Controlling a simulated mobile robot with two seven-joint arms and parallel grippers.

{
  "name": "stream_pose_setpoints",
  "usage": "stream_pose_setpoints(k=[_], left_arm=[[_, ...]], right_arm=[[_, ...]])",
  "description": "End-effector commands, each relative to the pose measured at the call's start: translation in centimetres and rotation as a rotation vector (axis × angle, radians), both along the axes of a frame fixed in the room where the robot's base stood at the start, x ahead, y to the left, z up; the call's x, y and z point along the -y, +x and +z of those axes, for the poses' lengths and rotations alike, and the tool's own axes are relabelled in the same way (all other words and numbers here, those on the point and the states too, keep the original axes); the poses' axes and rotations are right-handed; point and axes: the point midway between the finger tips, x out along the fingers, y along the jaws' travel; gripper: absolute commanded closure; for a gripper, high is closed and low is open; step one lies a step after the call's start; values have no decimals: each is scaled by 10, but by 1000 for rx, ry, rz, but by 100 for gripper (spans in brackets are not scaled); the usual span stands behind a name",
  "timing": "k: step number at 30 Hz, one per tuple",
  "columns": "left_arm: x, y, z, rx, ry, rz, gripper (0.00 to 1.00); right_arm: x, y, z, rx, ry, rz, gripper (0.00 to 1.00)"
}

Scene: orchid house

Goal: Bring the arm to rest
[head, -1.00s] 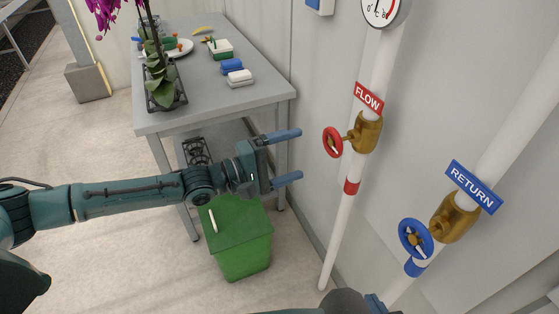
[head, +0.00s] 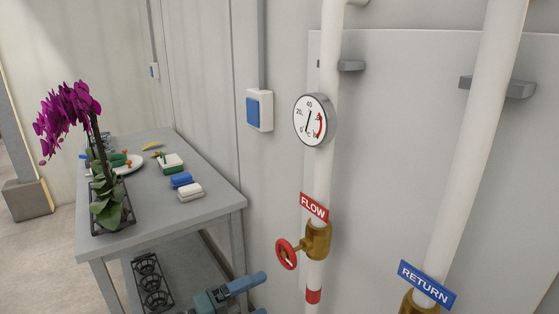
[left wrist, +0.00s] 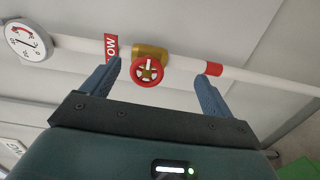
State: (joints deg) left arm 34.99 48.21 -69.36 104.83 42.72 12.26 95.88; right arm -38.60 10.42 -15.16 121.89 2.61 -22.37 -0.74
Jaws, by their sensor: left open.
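My left gripper (head: 262,293) shows at the bottom edge of the head view, its arm mostly cut off. Its two blue fingers are apart, with nothing between them. In the left wrist view my left gripper (left wrist: 159,69) points toward the white pipe. The red handwheel (head: 286,254) of the flow valve is just right of and above the fingers in the head view. In the left wrist view the handwheel (left wrist: 147,70) appears between the fingers, beyond their tips; I see no contact. My right gripper is in neither view.
The flow pipe (head: 329,170) carries a gauge (head: 314,120) and a brass valve (head: 319,241). A return pipe (head: 463,165) stands to the right. A grey table (head: 221,198) at left holds an orchid (head: 108,209) and small items. A blue switch (head: 254,111) is on the wall.

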Motion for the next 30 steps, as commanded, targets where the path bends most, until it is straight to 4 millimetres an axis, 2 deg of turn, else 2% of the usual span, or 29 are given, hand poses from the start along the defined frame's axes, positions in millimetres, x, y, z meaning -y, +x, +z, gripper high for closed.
stream_pose_setpoints(k=[1, 4, 7, 10, 14, 21, 25, 30], left_arm=[[18, -16, -5, 50, 33, -6, 13], [39, -36, -11, 195, 137, 14, 13], [49, -52, -19, 324, 262, 62, 13], [47, -65, -31, 426, 418, 125, 13], [26, -83, -56, 506, 679, 196, 13], [-44, -134, -116, 508, 1203, 174, 13], [-70, -158, -135, 486, 1369, 114, 13], [-81, -168, -143, 479, 1433, 83, 13]], right_arm=[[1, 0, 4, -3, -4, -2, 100], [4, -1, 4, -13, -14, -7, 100], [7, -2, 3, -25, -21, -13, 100], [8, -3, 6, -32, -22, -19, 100], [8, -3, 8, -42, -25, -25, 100], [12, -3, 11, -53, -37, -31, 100], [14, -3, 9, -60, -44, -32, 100], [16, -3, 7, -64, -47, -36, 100]])
